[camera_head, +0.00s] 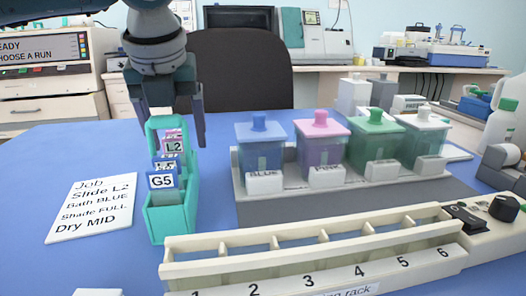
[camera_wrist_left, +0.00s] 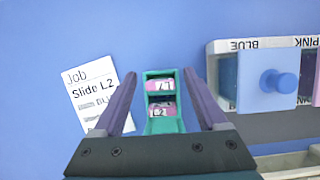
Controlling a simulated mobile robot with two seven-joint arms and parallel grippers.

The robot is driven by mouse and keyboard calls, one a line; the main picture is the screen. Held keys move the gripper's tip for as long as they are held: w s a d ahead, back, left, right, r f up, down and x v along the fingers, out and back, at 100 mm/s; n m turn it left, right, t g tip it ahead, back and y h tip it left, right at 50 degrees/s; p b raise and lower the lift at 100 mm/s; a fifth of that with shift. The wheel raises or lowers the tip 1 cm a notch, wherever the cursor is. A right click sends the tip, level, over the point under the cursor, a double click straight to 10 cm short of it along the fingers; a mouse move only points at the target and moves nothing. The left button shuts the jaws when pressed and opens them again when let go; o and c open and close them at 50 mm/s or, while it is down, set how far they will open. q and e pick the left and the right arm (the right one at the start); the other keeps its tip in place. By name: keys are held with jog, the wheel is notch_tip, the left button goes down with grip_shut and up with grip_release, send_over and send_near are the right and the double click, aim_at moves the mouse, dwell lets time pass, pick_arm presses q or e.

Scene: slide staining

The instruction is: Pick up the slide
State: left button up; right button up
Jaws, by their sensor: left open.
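The slide labelled L2 (camera_head: 174,146) stands in the far part of a teal slide box (camera_head: 172,222). A slide labelled G5 (camera_head: 162,181) stands nearer the front, with another slide between them whose label is hard to read. My left gripper (camera_head: 172,122) is open and points down over the far end of the box, its fingers on either side. The gripper body hides part of the box there. My right gripper is not in view.
A job card (camera_head: 92,207) naming Slide L2 lies left of the box. A rack with numbered slots (camera_head: 310,262) lies in front to the right. Lidded blue (camera_head: 260,150), pink (camera_head: 320,145) and green (camera_head: 374,138) baths stand in a tray to the right.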

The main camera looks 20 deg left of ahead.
pick_arm(q)
jog(key=shift+c, duration=0.3)
grip_shut()
dwell(0.4)
